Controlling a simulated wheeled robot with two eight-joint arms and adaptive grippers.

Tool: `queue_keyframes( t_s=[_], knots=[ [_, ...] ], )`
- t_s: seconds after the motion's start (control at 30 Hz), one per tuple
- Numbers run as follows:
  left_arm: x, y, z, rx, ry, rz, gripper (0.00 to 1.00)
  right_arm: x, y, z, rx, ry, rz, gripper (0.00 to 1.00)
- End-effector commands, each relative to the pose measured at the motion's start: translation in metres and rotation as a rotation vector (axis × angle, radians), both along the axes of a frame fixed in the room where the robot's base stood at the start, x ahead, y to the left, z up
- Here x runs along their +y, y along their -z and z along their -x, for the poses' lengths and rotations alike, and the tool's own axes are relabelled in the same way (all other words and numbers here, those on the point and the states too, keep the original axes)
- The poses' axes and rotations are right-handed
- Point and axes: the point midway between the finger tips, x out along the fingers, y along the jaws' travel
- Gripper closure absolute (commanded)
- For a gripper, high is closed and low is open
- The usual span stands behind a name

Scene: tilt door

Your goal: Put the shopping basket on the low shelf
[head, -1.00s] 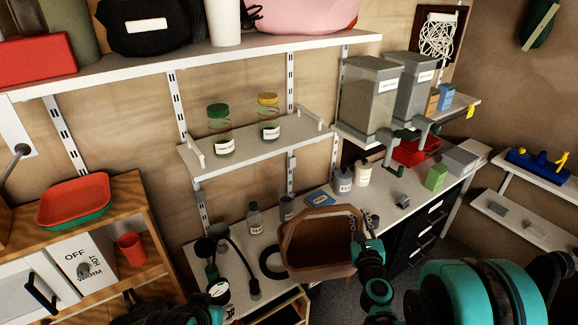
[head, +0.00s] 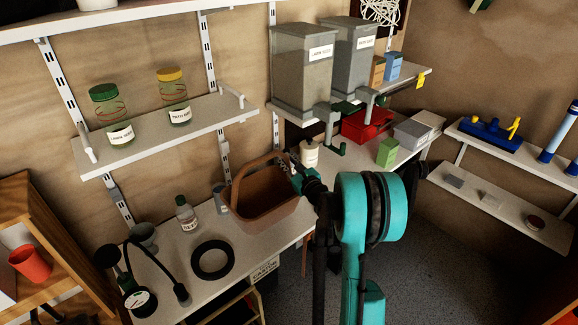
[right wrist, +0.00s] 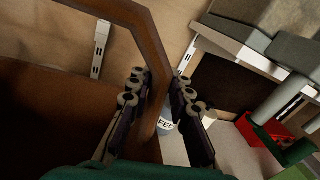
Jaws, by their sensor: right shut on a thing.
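The brown shopping basket (head: 265,205) is at the right part of the workbench, in front of the back wall. Its looped handle shows large in the right wrist view (right wrist: 150,45). My right gripper (head: 297,172) is shut on the handle, with a finger on each side of it in the right wrist view (right wrist: 157,90). I cannot tell whether the basket's bottom touches the bench. A low shelf (head: 530,225) is the lower of two on the right wall and holds a few small items. My left gripper is not in clear view.
On the workbench (head: 185,245) are a black ring (head: 212,259), a small bottle (head: 186,214) and a hose with a gauge (head: 139,299). The upper right shelf (head: 480,145) holds a blue item.

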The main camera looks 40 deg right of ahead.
Motion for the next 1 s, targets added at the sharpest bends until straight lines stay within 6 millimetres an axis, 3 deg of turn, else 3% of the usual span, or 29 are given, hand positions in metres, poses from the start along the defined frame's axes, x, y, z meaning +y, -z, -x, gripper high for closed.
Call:
queue_keyframes(
  t_s=[0.13,0.57,1.0],
  knots=[
    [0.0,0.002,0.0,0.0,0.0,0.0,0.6,-0.011,0.001,0.003,-0.001,0.004,-0.002,1.0],
    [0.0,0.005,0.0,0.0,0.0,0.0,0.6,-0.011,0.002,0.005,0.002,0.001,0.019,1.0],
    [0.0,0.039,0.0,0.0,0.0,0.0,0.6,-0.011,0.04,0.005,0.002,0.0,0.021,1.0]
  ],
)
